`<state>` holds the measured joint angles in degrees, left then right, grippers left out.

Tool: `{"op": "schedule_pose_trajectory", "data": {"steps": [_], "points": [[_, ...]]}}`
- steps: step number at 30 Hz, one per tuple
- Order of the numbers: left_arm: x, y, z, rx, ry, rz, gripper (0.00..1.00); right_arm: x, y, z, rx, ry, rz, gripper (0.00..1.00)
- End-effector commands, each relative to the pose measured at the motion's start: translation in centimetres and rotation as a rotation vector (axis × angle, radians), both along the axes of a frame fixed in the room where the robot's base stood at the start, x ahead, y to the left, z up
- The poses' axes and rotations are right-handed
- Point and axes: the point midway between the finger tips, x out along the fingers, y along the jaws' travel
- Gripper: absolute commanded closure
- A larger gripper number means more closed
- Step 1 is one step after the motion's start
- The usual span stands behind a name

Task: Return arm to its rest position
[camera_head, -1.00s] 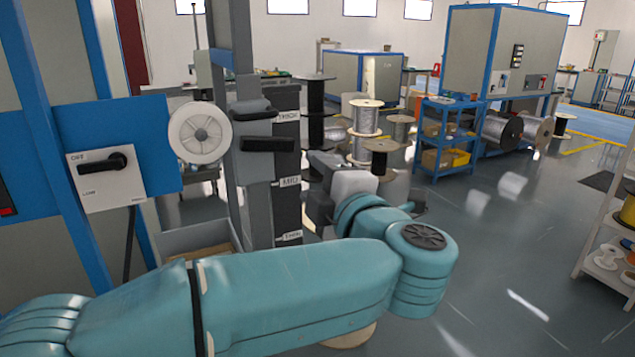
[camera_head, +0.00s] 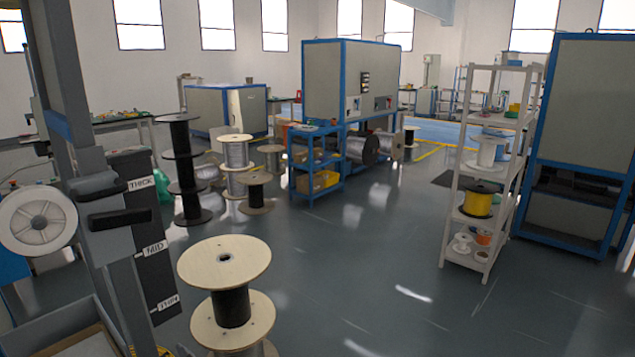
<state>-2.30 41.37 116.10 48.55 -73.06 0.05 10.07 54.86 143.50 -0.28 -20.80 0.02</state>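Neither of my arms nor grippers shows in the head view now. Whether either gripper holds anything cannot be seen.
A wooden spool with black winding (camera_head: 232,308) stands at the front, left of centre. A white shelf (camera_head: 451,199) with reels stands at the right, near a blue-framed cabinet (camera_head: 579,110). A blue cart (camera_head: 316,188) stands further back. The middle floor is clear.

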Motion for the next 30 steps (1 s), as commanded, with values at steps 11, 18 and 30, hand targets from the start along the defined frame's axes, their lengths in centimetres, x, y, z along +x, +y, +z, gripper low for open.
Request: {"op": "schedule_pose_trajectory", "data": {"steps": [11,18,30], "points": [[-17.6,-11.2,-22.0,-0.307,0.791,-0.713,0.45,0.0,0.0,1.7,0.000,0.000,0.000,0.45],[-28.0,-17.5,-22.9,-0.447,1.078,-1.100,0.45,0.0,0.0,1.6,0.000,0.000,0.000,0.45],[-29.6,-18.1,-22.9,-0.478,1.142,-1.160,0.45,0.0,0.0,1.6,0.000,0.000,0.000,0.45]]}}
